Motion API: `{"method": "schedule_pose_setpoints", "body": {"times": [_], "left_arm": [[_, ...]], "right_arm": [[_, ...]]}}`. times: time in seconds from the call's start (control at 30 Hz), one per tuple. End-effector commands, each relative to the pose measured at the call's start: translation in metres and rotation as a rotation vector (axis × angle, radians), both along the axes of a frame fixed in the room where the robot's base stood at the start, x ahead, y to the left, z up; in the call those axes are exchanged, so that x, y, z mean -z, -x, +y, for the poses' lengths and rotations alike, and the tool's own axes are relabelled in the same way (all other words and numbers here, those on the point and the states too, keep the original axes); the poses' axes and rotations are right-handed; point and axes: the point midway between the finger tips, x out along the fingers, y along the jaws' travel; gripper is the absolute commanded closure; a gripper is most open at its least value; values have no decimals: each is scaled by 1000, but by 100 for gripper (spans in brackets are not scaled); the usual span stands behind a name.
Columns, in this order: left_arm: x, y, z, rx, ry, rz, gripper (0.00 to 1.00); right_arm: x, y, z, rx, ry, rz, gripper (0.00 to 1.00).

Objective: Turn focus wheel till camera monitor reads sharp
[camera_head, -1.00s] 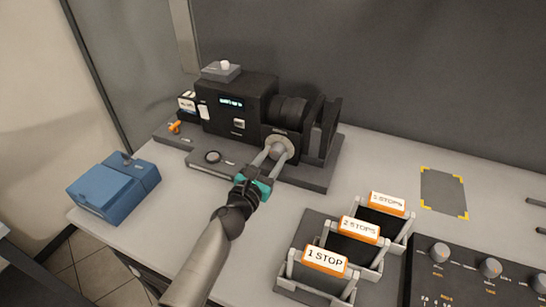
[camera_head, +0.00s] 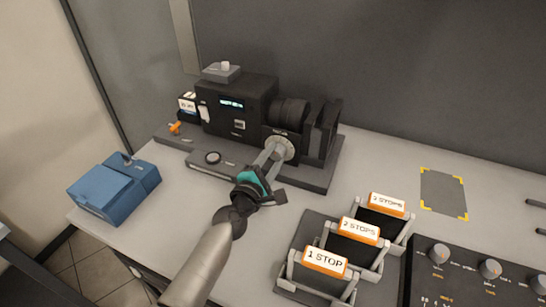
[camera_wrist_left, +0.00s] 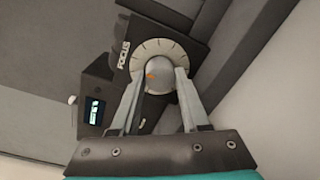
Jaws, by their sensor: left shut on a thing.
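The black camera (camera_head: 240,112) stands on a dark base plate at the back of the table, its lens (camera_head: 290,110) pointing right. A small lit monitor (camera_head: 231,103) is on its side; its text is too small to read. It also shows in the left wrist view (camera_wrist_left: 95,111). The focus wheel (camera_head: 280,148) is on the camera's near side, a pale graduated disc marked FOCUS with a round knob (camera_wrist_left: 158,76). My left gripper (camera_head: 268,158) is shut on the knob, fingers on either side of it (camera_wrist_left: 158,88). My right gripper is not in view.
A blue box (camera_head: 113,190) stands at the left. A rack with orange-topped filters marked 1 STOP (camera_head: 324,262), 2 STOPS (camera_head: 359,231) and another (camera_head: 387,204) is at the front right. A control panel (camera_head: 480,275) and taped grey patch (camera_head: 443,193) lie further right.

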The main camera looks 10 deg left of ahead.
Motion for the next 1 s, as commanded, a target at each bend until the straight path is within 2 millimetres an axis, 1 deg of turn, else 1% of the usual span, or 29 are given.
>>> {"method": "schedule_pose_setpoints", "body": {"times": [0.2,0.5,0.7,1.0], "left_arm": [[0,0,0,1,-200,-37,100],[0,0,0,2,-417,-79,100],[0,0,-1,2,-505,-96,100],[0,0,-1,1,-556,-107,100]], "right_arm": [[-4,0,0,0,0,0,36],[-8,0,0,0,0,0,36],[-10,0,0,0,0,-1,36],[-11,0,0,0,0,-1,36]]}}
